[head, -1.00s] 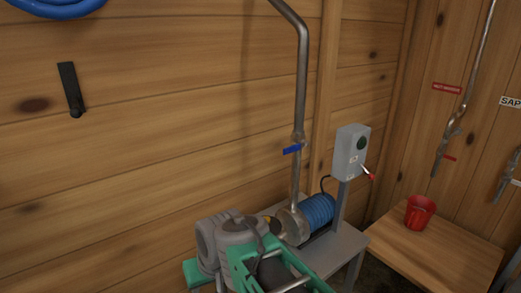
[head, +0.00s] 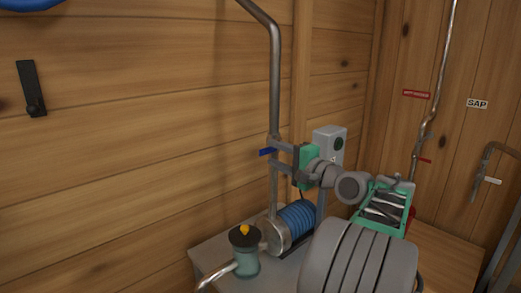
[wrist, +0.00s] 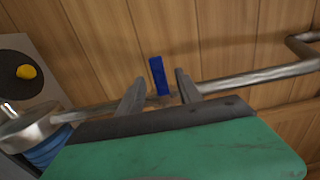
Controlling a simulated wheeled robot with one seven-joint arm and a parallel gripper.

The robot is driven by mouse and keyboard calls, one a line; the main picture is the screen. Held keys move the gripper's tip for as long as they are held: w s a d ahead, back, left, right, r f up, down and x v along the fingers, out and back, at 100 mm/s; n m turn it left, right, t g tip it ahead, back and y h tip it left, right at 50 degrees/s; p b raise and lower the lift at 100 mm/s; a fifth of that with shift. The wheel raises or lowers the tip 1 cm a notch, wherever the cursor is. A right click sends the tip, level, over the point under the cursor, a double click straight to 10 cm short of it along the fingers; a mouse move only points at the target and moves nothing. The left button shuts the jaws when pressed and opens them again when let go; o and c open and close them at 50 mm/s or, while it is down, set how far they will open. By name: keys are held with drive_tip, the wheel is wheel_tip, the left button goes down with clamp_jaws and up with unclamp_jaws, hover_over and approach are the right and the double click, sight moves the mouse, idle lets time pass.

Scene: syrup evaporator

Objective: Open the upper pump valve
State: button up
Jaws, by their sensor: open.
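The upper pump valve has a blue lever handle (head: 266,152) on the vertical steel pipe (head: 275,95) above the pump. The handle sticks out sideways from the pipe, to the left in the head view. In the wrist view the blue handle (wrist: 159,76) stands between my two fingertips, with the pipe (wrist: 260,76) running across behind. My gripper (head: 274,158) is open, its fingers reaching the pipe just at the valve. The fingers lie on either side of the handle in the wrist view (wrist: 157,82). I cannot tell whether they touch it.
The blue pump motor (head: 297,220) and a dark-topped canister with a yellow knob (head: 245,233) stand on the grey bench below. A grey switch box (head: 328,140) is behind my gripper. The plank wall (head: 140,120) is close behind the pipe.

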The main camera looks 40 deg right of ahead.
sight(266, 150)
drive_tip(key=w, duration=0.6)
drive_tip(key=shift+w+a, duration=0.15)
drive_tip(key=shift+w, duration=0.25)
drive_tip(key=shift+c, duration=0.2)
clamp_jaws()
idle(0.6)
